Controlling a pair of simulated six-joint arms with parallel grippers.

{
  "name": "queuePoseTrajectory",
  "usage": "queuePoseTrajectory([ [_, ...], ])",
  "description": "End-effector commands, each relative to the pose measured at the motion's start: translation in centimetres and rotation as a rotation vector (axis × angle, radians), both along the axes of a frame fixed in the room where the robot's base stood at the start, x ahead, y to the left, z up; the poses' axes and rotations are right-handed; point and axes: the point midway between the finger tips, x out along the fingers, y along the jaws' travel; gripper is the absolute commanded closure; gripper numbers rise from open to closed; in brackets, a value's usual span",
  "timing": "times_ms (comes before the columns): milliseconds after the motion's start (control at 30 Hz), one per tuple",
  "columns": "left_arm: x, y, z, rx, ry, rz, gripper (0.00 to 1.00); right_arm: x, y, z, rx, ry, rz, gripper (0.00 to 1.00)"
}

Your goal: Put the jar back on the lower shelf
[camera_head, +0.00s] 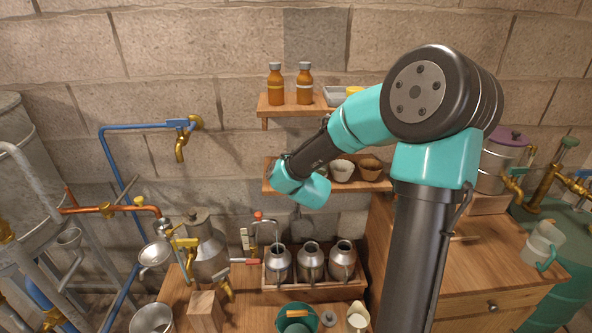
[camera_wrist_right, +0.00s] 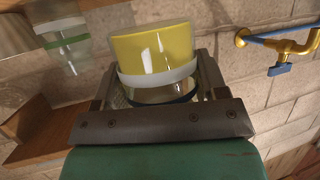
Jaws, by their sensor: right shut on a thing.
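My right gripper (camera_wrist_right: 155,78) is shut on a jar (camera_wrist_right: 152,52) with yellow contents and a pale band, held between its two fingers in the right wrist view. In the head view my right arm reaches left, and its teal wrist is in front of the left part of the lower shelf (camera_head: 268,187). The gripper's fingers and the held jar are hidden behind the wrist there. Whether the jar touches the shelf cannot be told. My left gripper is not in view.
A clear jar with a green band (camera_wrist_right: 62,45) is left of the held jar in the wrist view. A white pot (camera_head: 342,171) and a brown pot (camera_head: 370,169) stand on the lower shelf. Amber bottles (camera_head: 275,88) stand on the upper shelf (camera_head: 285,112). A brass tap (camera_head: 181,146) is at left.

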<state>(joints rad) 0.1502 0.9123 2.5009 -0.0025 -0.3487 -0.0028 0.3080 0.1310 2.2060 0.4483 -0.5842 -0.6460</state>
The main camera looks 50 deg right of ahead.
Motion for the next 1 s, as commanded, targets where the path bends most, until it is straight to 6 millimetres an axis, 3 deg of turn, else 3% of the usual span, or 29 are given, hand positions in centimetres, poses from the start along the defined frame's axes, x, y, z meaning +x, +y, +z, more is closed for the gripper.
queuePoseTrajectory([
  [500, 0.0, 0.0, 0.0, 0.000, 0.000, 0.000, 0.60, 6.9, -7.1, -0.9, -0.002, 0.000, -0.001, 0.68],
  [1000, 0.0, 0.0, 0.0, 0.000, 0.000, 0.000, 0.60, 7.8, -8.0, -1.0, -0.001, -0.002, -0.001, 0.68],
])
